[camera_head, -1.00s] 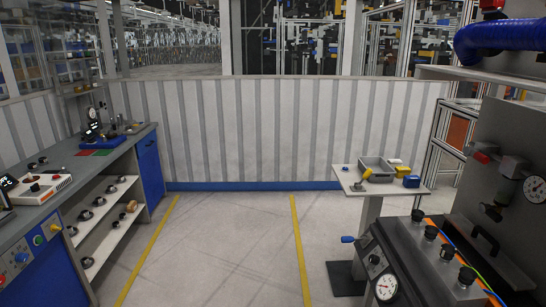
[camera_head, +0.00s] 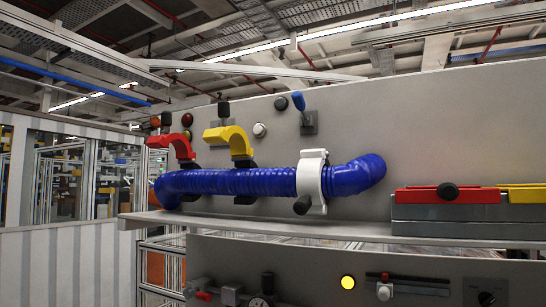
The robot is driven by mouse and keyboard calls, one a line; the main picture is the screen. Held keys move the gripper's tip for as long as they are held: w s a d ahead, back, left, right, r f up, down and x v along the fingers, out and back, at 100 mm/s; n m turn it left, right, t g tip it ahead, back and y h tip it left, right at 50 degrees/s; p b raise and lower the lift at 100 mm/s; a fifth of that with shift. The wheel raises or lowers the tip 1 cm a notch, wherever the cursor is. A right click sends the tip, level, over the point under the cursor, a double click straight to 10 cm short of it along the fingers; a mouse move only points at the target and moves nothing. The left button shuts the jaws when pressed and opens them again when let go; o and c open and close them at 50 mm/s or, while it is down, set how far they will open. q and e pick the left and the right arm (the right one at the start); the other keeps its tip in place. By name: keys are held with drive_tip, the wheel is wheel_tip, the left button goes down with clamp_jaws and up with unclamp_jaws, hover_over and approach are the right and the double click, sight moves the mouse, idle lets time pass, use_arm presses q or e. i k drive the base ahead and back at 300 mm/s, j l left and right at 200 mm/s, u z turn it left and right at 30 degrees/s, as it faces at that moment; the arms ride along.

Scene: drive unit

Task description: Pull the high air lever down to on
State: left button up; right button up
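A small lever with a blue handle (camera_head: 299,101) is mounted on a square grey plate (camera_head: 309,123) high on the grey panel (camera_head: 420,130). The handle points up, leaning slightly left. It stands above the blue hose and a little right of a round white button (camera_head: 259,130). I see no label on it in this view. Neither of my grippers is in view, and nothing touches the lever.
A shelf (camera_head: 290,228) juts out beneath. Red-topped (camera_head: 420,195) and yellow-topped boxes stand at right. Controls line the lower panel.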

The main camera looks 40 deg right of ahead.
sight(297, 97)
drive_tip(key=i+j+z, duration=0.15)
drive_tip(key=z, duration=0.2)
drive_tip(key=j+z, duration=0.4)
drive_tip(key=i+j+z, duration=0.15)
drive_tip(key=j+z, duration=0.2)
drive_tip(key=l, duration=0.05)
